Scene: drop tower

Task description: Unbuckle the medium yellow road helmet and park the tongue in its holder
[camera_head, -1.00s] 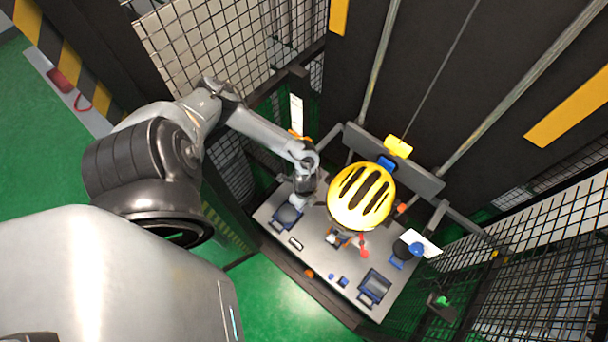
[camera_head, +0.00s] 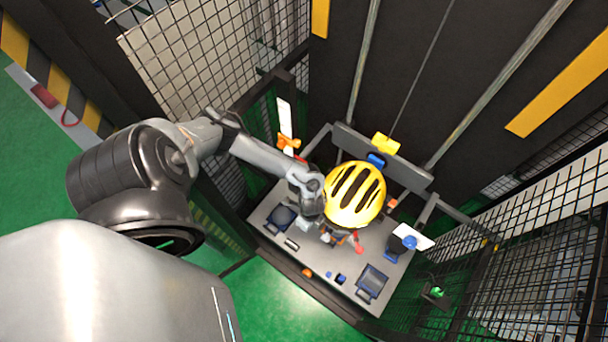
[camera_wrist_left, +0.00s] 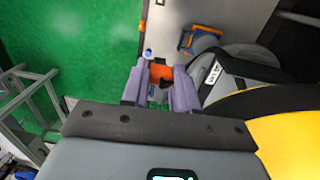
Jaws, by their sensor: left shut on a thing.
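The yellow helmet (camera_head: 354,196) with black vents sits above the bench in the head view, and its yellow shell (camera_wrist_left: 292,142) fills the lower right of the left wrist view. A dark strap (camera_wrist_left: 208,76) with a white label runs along a grey rounded form (camera_wrist_left: 248,66) under it. My left gripper (camera_wrist_left: 160,82) is at the helmet's left side, shut on an orange buckle part (camera_wrist_left: 160,74) between its pale purple fingers. In the head view the left gripper (camera_head: 326,236) is partly hidden. Whether tongue and buckle are joined cannot be told. My right gripper is not in view.
A red part (camera_head: 358,242) shows below the helmet. Mesh fencing (camera_head: 470,270) and tower rails stand close around.

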